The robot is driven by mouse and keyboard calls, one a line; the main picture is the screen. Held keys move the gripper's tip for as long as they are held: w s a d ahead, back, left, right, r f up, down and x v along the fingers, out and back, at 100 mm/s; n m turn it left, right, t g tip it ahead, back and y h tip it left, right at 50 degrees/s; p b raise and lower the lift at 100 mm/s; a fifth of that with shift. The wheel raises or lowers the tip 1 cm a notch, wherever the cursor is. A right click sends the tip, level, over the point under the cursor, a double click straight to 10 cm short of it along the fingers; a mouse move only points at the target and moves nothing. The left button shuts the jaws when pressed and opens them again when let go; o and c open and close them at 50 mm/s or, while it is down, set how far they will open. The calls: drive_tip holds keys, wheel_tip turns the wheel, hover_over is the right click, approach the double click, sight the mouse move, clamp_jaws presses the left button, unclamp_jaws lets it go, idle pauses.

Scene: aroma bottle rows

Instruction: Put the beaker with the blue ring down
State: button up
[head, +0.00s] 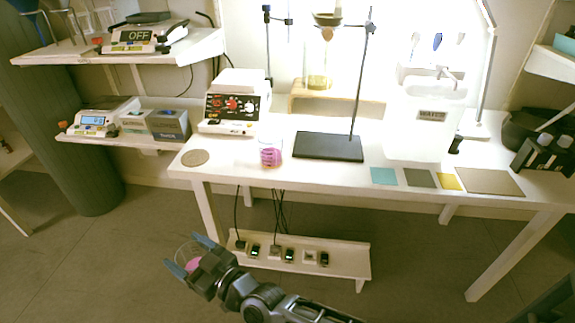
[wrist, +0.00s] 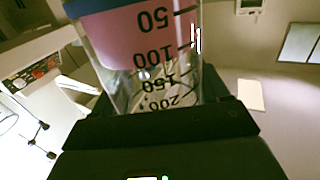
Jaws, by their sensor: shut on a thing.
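My gripper (head: 183,268) is shut on a clear beaker (head: 186,251) holding pink liquid, out over the floor in front of the table's left end. The wrist view shows this held beaker (wrist: 150,75) close up, with black volume marks upside down in the picture. Its blue ring (wrist: 90,6) shows at the top edge of that view. A second beaker with pink-purple liquid (head: 271,154) stands on the white table (head: 320,177) near its front edge. The head view does not show a ring colour on it clearly.
A round coaster (head: 195,157) lies at the table's front left corner. A hotplate stirrer (head: 233,104) and a dark stand base (head: 328,146) stand behind. Teal (head: 384,176), olive (head: 419,179), yellow (head: 449,182) and tan (head: 489,182) mats lie right. A low shelf (head: 300,258) sits under the table.

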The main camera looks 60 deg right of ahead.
drive_tip(key=s+d+r+m+g+h, duration=0.1)
drive_tip(key=d+r+m+h, duration=0.3)
drive_tip(key=d, duration=1)
drive_tip(key=s+d+r+m+g+h, duration=0.1)
drive_tip(key=s+d+r+h, duration=0.3)
drive_tip(key=d, duration=0.9)
drive_tip(key=s+d+r+m+g+h, duration=0.2)
drive_tip(key=s+d+r, duration=0.3)
drive_tip(key=d, duration=0.5)
drive_tip(key=s+d+r+m+g+h, duration=0.2)
drive_tip(key=s+d+r, duration=0.2)
drive_tip(key=s+d, duration=0.5)
drive_tip(key=shift+s+d+r+h, duration=0.35)
drive_tip(key=shift+d+r+h, duration=0.05)
drive_tip(key=shift+d, duration=0.75)
drive_tip(key=w+a+f, duration=0.2)
drive_tip(key=w+f, duration=0.1)
drive_tip(key=w+a+f+p, duration=0.1)
drive_tip(key=w+a+f, duration=0.1)
drive_tip(key=w+f, duration=0.1)
drive_tip(key=w+a+f+p, duration=0.1)
drive_tip(key=w+a+f, duration=0.1)
drive_tip(key=w+f, duration=0.2)
drive_tip(key=shift+a+f, duration=0.1)
drive_tip(key=shift+f, duration=0.25)
